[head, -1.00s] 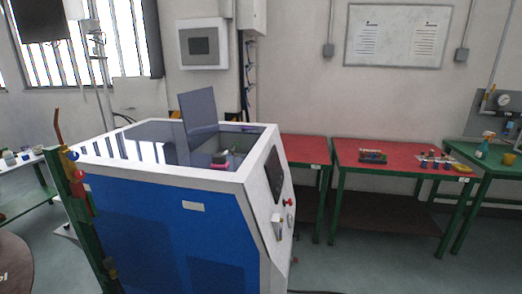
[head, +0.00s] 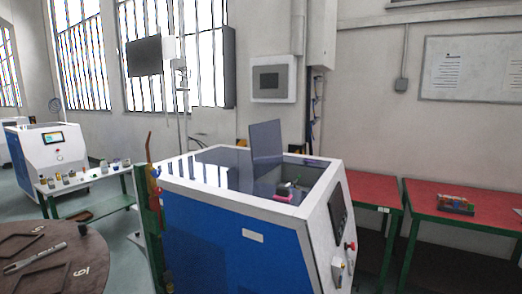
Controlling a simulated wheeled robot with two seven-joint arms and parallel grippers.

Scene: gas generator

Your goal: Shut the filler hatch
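The gas generator (head: 215,240) is a blue and white cabinet in the middle of the head view. Its filler hatch (head: 266,144) is a dark grey panel standing upright on the top, so it is open. Beside it on the right is the opening (head: 305,180), with a pink and dark part (head: 283,191) and a small green part inside. Neither of my grippers shows in the head view.
A green post with coloured fittings (head: 152,200) stands at the generator's left corner. A round brown table (head: 75,245) is at the front left. Red-topped benches (head: 420,200) stand on the right. Another white machine (head: 52,155) is at the far left.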

